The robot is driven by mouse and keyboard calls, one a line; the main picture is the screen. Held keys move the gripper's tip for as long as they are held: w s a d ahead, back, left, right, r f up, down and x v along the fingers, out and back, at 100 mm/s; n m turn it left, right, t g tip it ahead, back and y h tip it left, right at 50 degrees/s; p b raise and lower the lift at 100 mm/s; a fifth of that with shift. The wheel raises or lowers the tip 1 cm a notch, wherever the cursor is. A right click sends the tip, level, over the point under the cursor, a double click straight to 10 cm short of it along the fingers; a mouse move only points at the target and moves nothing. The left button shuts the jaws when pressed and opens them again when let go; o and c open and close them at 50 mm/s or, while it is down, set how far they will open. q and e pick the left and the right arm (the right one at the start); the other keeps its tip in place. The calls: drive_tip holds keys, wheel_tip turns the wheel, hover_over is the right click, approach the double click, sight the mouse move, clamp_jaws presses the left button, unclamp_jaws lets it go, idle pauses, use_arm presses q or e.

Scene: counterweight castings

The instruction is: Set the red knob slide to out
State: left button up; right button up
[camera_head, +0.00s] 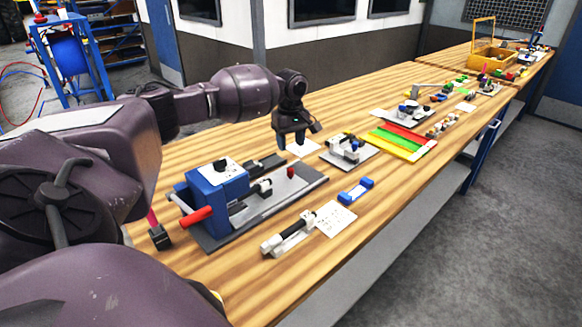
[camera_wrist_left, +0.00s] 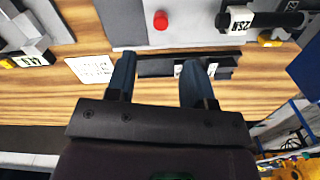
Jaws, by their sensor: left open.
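A small upright red knob (camera_head: 291,172) stands on the grey base plate (camera_head: 308,180) of a fixture with a blue block (camera_head: 217,186). In the left wrist view the red knob (camera_wrist_left: 160,20) is near the top, beyond the fingertips. My left gripper (camera_head: 291,140) is above the bench, behind the knob in the head view. Its two fingers are apart and empty in the left wrist view (camera_wrist_left: 159,60). A dark bar with a label (camera_wrist_left: 190,66) lies by the fingertips, along the plate's edge. My right gripper is out of view. Slide markings are not readable.
A red handle (camera_head: 195,216) sticks out from the blue block's front. A black-and-white holder (camera_head: 288,236), a white card (camera_head: 336,218) and a blue part (camera_head: 356,190) lie in front. Another fixture (camera_head: 348,149) stands to the right. Bare wood lies between them.

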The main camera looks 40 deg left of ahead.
sight(291, 170)
use_arm(q)
wheel_tip(291, 170, down, 10)
drive_tip(key=shift+f+b, duration=0.25)
drive_tip(key=shift+b, duration=0.2)
drive_tip(key=shift+s, duration=0.1)
drive_tip(key=shift+c, duration=0.4)
clamp_jaws()
